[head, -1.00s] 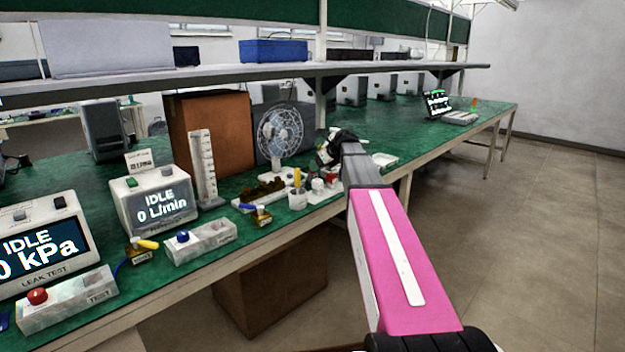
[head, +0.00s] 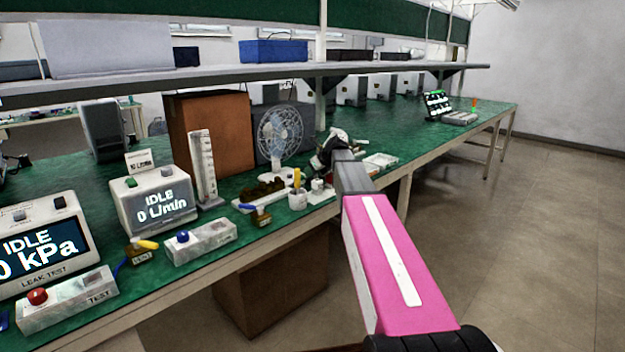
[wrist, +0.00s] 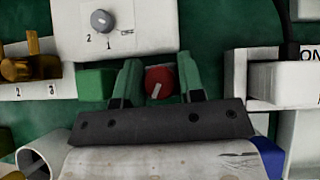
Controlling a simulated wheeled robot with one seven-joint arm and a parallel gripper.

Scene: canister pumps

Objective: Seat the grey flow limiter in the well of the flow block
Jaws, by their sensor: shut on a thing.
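In the wrist view my gripper (wrist: 159,82) points down with its two green fingers close around a round red knob (wrist: 156,82) that has a pale pointer mark. The knob's base is hidden by the gripper. Beyond it stands a white block (wrist: 145,40) with a grey round knob (wrist: 102,21) beside the marks 1 and 2. In the head view my gripper is at the bench's far part, mostly hidden by my arm. I cannot make out for certain the grey flow limiter or the well of the flow block.
A white rack with brass-coloured parts (wrist: 20,66) and numbers lies at left in the wrist view. A white box (wrist: 270,80) stands at right. In the head view a fan (head: 280,135), a flow tester (head: 155,200) and a leak tester (head: 40,245) stand on the green bench.

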